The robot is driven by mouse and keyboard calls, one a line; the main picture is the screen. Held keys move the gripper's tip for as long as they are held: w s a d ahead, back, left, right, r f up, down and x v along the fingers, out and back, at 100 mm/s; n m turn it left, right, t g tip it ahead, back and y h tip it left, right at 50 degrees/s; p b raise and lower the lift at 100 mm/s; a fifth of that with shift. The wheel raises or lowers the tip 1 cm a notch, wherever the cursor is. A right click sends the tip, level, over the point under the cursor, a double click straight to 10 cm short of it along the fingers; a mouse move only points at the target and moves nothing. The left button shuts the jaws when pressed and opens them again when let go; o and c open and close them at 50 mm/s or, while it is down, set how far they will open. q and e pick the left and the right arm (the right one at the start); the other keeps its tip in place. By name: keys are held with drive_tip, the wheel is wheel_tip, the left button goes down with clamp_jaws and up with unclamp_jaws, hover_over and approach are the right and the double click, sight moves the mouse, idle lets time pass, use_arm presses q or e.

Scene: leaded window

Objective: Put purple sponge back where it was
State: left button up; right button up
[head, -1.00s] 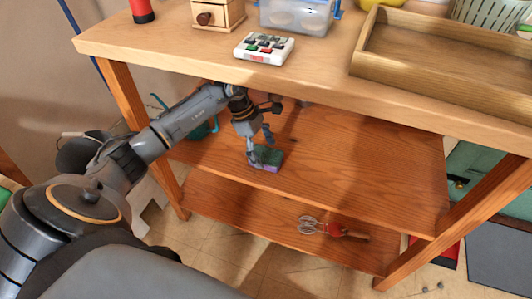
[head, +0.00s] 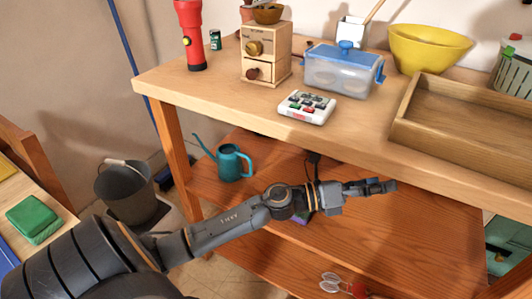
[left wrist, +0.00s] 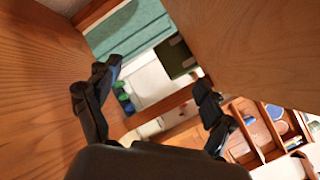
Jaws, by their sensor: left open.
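The purple sponge (head: 302,219) lies on the middle shelf (head: 400,225) of the wooden table. Only a small purple part of it shows, because my left wrist covers the rest. My left gripper (head: 385,187) is over the shelf, to the right of the sponge and apart from it. Its jaws are open and empty. In the left wrist view the two dark fingers (left wrist: 155,98) are spread with no sponge between them. My right gripper is not in view.
A teal watering can (head: 230,163) stands on the shelf at the left. The tabletop edge (head: 350,140) overhangs the shelf. A whisk (head: 330,282) lies on the bottom shelf. A green block (head: 35,218) sits on another table at the far left.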

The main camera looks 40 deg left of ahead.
use_arm(q)
drive_tip(key=s+a+f+n+t+y, duration=0.3)
drive_tip(key=a+n+y, duration=0.5)
drive_tip(key=n+y, duration=0.85)
drive_tip(key=s+a+f+n+g, duration=0.35)
drive_tip(key=s+f+n, duration=0.25)
drive_tip(key=f+n, duration=0.45)
drive_tip(key=s+d+f+n+g+h, duration=0.1)
drive_tip(key=s+d+f+n+g, duration=0.1)
drive_tip(key=s, duration=0.8)
drive_tip(key=s+d+f+n+g+h, duration=0.2)
drive_tip(key=s+f+n+g, duration=0.3)
drive_tip(key=s+g, duration=0.3)
drive_tip(key=shift+s+d+f, duration=0.45)
drive_tip(key=shift+s+f, duration=0.35)
drive_tip(key=shift+s, duration=0.15)
